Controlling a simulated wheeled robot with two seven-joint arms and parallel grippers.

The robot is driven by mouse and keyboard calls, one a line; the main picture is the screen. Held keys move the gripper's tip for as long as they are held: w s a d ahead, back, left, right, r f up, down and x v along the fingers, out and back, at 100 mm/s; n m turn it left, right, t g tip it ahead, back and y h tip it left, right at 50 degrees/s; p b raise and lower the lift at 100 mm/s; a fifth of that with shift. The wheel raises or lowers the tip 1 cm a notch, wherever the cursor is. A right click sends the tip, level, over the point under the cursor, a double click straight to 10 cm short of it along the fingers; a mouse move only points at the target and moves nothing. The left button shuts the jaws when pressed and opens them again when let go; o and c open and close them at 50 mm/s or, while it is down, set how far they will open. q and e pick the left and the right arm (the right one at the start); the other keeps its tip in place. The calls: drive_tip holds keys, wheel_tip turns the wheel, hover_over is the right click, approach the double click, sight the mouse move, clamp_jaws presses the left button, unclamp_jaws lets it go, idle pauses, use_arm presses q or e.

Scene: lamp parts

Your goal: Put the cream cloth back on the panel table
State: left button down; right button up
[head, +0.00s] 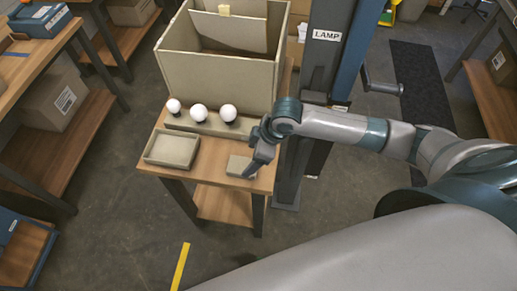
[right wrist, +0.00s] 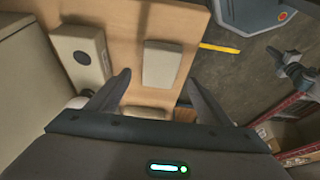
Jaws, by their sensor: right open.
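A small flat cream rectangle (head: 238,166), which looks like the folded cream cloth, lies near the front right edge of the small wooden table (head: 213,172). In the right wrist view the cloth (right wrist: 163,63) lies flat on the wood, just beyond the fingertips. My right gripper (head: 254,168) points down beside the cloth's right end in the head view. In the right wrist view its two fingers (right wrist: 157,83) are spread with nothing between them. I cannot tell which table is the panel table. My left gripper is not in view.
A large open cream box (head: 218,85) stands at the back of the small table. Several white bulbs, one being this bulb (head: 199,113), stand in a row before it. A shallow tray (head: 172,149) lies left of the cloth. The post marked LAMP (head: 327,62) rises close behind my right gripper.

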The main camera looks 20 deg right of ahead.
drive_tip(key=b+v, duration=0.1)
drive_tip(key=v, duration=0.5)
drive_tip(key=shift+s, duration=0.15)
idle(0.6)
